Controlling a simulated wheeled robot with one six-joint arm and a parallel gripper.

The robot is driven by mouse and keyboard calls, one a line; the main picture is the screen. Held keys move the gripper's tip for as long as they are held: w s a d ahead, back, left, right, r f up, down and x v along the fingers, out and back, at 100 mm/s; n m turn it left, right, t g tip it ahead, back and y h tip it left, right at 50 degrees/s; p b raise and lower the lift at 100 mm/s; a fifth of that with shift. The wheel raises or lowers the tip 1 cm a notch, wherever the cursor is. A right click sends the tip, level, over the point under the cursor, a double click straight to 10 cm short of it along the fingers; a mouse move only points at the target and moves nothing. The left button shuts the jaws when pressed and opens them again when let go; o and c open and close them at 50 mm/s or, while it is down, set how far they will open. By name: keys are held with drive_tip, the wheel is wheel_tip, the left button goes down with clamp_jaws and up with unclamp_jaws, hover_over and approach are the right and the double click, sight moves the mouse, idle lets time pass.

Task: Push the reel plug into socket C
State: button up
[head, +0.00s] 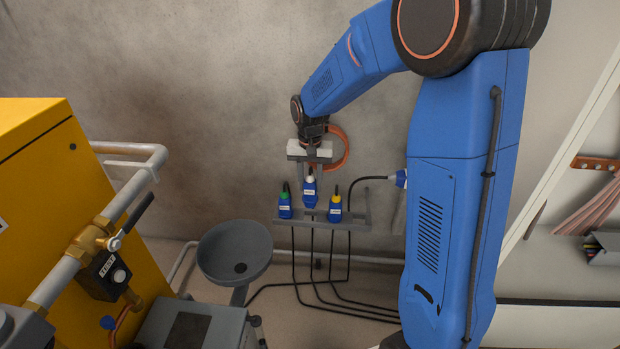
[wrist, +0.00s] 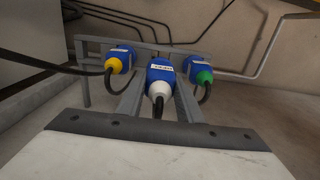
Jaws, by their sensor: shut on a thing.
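My gripper (head: 311,174) is shut on a blue plug with a white collar (head: 310,192), above a grey wall rack. In the wrist view this white-collared plug (wrist: 160,80) sits between the two grey fingers. Its label is too small to read. It appears a little higher than its neighbours; I cannot tell whether it is clear of the rack. A blue plug with a green collar (head: 285,206) is at its left and one with a yellow collar (head: 335,209) at its right. I cannot make out socket C or which plug is the reel plug.
The grey rack (head: 362,222) has black cables hanging below it. A blue piece on a black cable (head: 400,178) shows beside my arm. A grey funnel (head: 235,250), a yellow cabinet (head: 40,190) and pipework with a brass valve (head: 92,240) stand at left.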

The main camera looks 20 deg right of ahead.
sight(310, 199)
drive_tip(key=shift+f, duration=2.4)
drive_tip(key=shift+f, duration=1.2)
drive_tip(key=o, duration=1.1)
drive_tip(key=shift+r, duration=0.1)
